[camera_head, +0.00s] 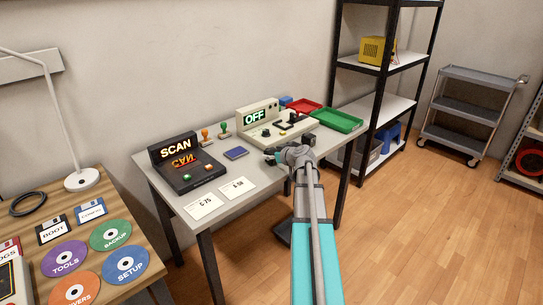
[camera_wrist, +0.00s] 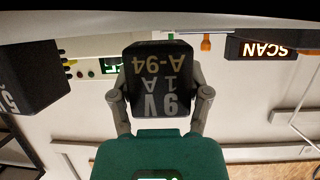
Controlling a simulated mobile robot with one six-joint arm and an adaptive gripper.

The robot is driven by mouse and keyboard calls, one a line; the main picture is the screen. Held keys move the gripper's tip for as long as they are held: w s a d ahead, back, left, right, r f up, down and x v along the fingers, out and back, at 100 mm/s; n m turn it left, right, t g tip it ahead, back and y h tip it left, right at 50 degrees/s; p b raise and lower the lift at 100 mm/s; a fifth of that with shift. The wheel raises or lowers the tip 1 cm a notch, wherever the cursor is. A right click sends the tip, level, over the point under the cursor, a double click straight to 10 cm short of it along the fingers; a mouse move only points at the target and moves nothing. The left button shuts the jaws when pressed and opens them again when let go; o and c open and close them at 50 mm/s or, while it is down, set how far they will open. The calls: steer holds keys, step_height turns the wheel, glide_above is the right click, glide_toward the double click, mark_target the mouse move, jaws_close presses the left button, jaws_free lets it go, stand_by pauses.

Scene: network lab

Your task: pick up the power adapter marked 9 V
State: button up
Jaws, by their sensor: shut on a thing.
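The 9 V power adapter (camera_wrist: 158,75) is a black block with pale print reading 9V, 1A and A-94, upside down in the wrist view. My gripper (camera_wrist: 160,100) has a grey finger on each side of it and is shut on it. In the head view my gripper (camera_head: 276,156) is at the front edge of the grey table, in front of the OFF device. There the adapter is too small and too hidden by my gripper to make out surely. Another black block (camera_wrist: 28,80), with a partly cut-off marking, shows at the left of the wrist view.
A dark shelf rack stands at the right.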

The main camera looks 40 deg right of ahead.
steer(key=shift+r+p, duration=0.7)
steer(key=shift+r, duration=0.25)
steer(key=s+d+r+p, duration=0.2)
steer(key=s+r+p, duration=0.8)
steer(key=s, duration=0.4)
steer(key=shift+d, duration=0.15)
